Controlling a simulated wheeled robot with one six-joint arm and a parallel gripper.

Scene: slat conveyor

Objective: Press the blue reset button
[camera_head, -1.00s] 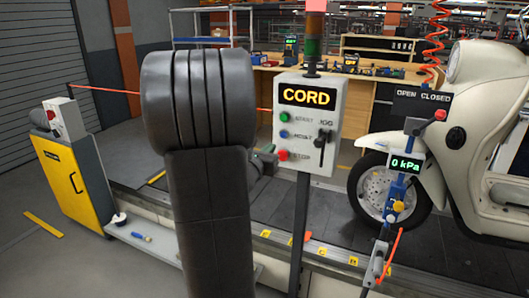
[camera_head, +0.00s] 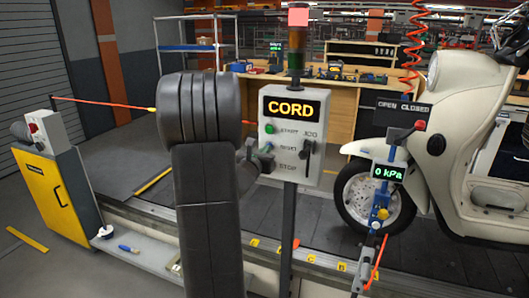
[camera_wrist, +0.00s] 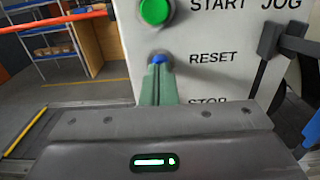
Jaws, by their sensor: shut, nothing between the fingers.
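My gripper (camera_wrist: 159,67) is shut and empty. Its greenish fingertips point at the blue button and overlap its lower part in the wrist view. I cannot tell whether they touch it. In the head view the fingertips are in front of the box's left side, partly behind my arm. The red stop button is hidden.
A green start button (camera_wrist: 156,10) is just above the blue one. A dark lever (camera_wrist: 290,45) stands on the box's right side. An orange-red cord (camera_head: 100,103) runs in from the left. A gauge stand (camera_head: 388,172) and a cream scooter (camera_head: 465,155) are to the right.

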